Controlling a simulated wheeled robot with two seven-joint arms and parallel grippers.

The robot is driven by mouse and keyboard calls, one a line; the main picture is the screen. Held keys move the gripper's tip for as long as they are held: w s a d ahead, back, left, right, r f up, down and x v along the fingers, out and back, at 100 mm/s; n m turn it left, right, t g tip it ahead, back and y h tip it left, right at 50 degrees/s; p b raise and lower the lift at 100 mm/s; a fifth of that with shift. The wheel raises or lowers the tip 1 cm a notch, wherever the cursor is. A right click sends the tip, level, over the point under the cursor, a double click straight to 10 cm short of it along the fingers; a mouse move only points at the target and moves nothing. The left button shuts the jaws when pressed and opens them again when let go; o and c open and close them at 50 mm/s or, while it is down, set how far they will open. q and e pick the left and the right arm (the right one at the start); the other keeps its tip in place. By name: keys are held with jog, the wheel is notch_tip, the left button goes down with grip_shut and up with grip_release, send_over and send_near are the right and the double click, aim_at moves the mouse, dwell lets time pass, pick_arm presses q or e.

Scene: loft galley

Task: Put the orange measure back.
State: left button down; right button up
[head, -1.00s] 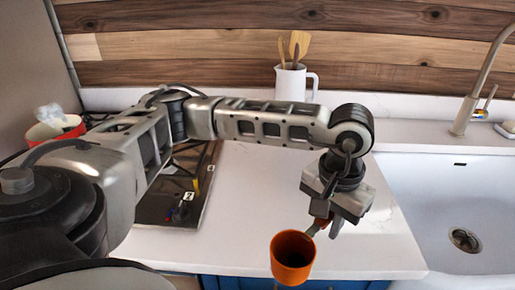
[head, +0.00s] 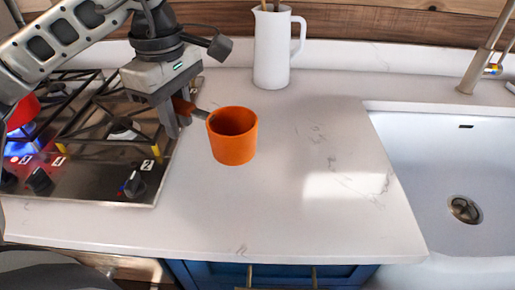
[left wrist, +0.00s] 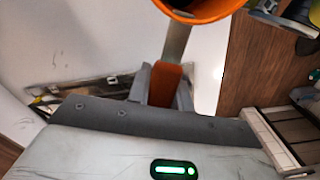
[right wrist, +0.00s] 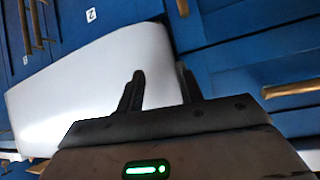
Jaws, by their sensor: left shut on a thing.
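The orange measure (head: 232,140) is a round cup with a grey-and-orange handle. It is upright over the white counter, right of the stove. I cannot tell whether its base touches the counter. My left gripper (head: 173,118) is shut on its handle, to the left of the cup. In the left wrist view the orange grip (left wrist: 165,84) lies between the fingers, and only part of the cup (left wrist: 200,8) shows at the top edge. My right gripper (right wrist: 158,92) shows only in the right wrist view. It is open and empty, facing a white sink front and blue cabinets.
A stove (head: 85,170) with a lit burner and a red pot (head: 22,110) is at the left. A white jug (head: 272,48) stands at the back. A white sink (head: 440,170) with a tap is at the right. The counter's middle is clear.

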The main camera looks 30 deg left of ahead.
pick_arm(q)
jog(key=w+a+f+n, duration=0.1)
jog(key=w+f, duration=0.1)
jog(key=w, duration=0.1)
jog(key=w+a+f+n+p, duration=0.1)
jog(key=w+f+n, duration=0.1)
jog(key=w, duration=0.2)
jog(key=w+a+f+n, duration=0.1)
jog(key=w+f, duration=0.2)
jog(key=shift+w+f+n, duration=0.1)
jog(key=shift+w+n, duration=0.2)
jog(key=shift+w+f, duration=0.15)
jog(key=shift+f, duration=0.05)
jog(key=shift+w+f, duration=0.2)
jog(key=shift+f, duration=0.05)
notch_tip(320, 180, down, 2)
jog(key=shift+w+f+p, duration=0.15)
jog(key=shift+f+p, duration=0.1)
jog(key=shift+p, duration=0.45)
jog(key=shift+f, duration=0.5)
pick_arm(e)
jog(key=shift+d+r, duration=0.25)
jog(key=shift+r, duration=0.2)
pick_arm(q)
jog(key=shift+f, duration=0.1)
pick_arm(e)
jog(key=shift+f, duration=0.1)
